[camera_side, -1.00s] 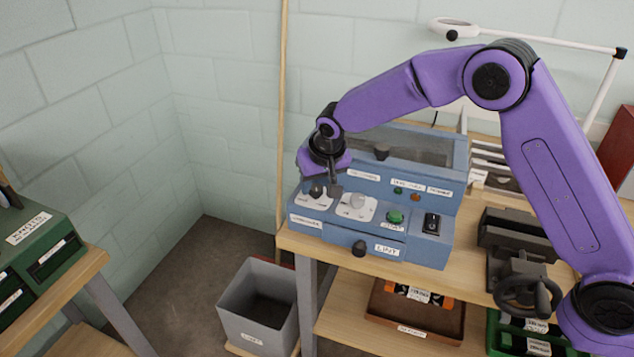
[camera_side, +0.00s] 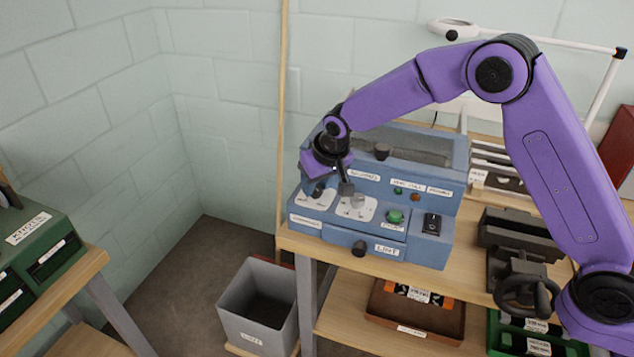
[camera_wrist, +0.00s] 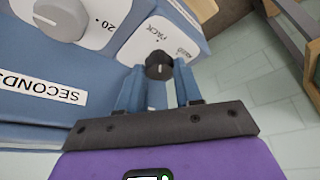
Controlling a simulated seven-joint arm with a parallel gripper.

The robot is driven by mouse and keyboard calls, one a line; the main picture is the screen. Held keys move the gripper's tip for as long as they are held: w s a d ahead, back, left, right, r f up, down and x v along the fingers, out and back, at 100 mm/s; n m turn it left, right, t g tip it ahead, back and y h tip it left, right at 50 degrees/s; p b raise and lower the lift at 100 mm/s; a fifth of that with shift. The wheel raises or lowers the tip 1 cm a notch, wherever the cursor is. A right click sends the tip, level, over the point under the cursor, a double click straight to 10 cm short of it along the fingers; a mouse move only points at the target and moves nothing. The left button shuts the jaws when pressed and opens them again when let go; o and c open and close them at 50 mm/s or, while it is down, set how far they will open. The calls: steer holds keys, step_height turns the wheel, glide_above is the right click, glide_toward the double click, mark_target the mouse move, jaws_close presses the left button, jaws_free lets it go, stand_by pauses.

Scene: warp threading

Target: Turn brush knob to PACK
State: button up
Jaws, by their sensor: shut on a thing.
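The brush knob (camera_wrist: 158,66) is small, round and dark. It sits on a white plate (camera_wrist: 163,38) printed PACK and a second word I cannot read surely. My gripper (camera_wrist: 160,78) is shut on the knob, one blue-grey finger on each side in the wrist view. In the side view my gripper (camera_side: 332,184) reaches down onto the left plate (camera_side: 316,202) of the blue machine (camera_side: 410,250) and partly hides the knob there. I cannot tell which mark the knob points at.
A light dial (camera_side: 357,202) stands just right of the knob, with a green button (camera_side: 395,216) and black switch (camera_side: 432,224) beyond. A dark knob (camera_side: 359,248) is on the front. A grey bin (camera_side: 258,305) is on the floor. A vise (camera_side: 520,270) stands right.

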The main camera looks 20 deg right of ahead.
steer(key=shift+n, duration=0.4)
steer(key=o, duration=0.8)
steer(key=shift+c, duration=0.2)
steer(key=shift+r, duration=0.1)
steer(key=v, duration=1.7)
steer(key=shift+d, duration=0.25)
steer(key=shift+s+r, duration=0.1)
